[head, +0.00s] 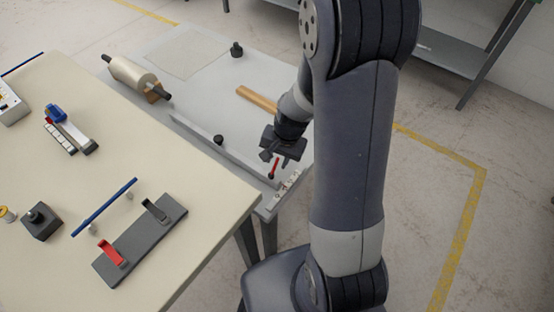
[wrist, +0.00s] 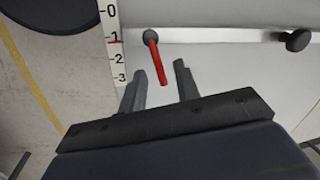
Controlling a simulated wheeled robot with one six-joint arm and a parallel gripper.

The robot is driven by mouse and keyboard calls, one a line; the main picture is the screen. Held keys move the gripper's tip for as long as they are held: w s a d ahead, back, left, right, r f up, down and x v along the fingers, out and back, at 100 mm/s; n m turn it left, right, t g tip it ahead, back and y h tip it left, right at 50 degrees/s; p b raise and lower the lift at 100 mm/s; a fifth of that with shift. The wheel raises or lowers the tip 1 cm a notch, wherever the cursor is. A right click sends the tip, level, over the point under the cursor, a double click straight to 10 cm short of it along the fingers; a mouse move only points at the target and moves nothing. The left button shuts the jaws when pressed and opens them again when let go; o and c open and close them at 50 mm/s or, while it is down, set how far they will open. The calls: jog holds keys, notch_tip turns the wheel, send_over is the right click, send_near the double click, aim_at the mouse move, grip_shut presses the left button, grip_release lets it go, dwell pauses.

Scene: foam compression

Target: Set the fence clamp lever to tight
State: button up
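The fence clamp lever (head: 274,167) is a small red bar at the near right end of the long grey fence (head: 225,147). In the wrist view the red lever (wrist: 155,60) runs from a dark round pivot on the fence (wrist: 220,36) down toward my gripper, slightly slanted. My gripper (head: 279,156) is just above the lever in the head view. In the wrist view my gripper (wrist: 160,68) is open, and the lever's free end appears between the two fingers. I cannot tell whether they touch it. A white scale (wrist: 111,45) with numbers and a red mark lies left of the lever.
A dark knob (wrist: 298,40) stands on the fence to the right in the wrist view. A wooden stick (head: 257,99) and a roller (head: 137,78) lie on the grey table. A cream table (head: 150,160) with tools adjoins it at the left.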

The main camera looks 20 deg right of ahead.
jog(key=shift+a+f, duration=0.1)
jog(key=shift+f, duration=0.35)
grip_shut()
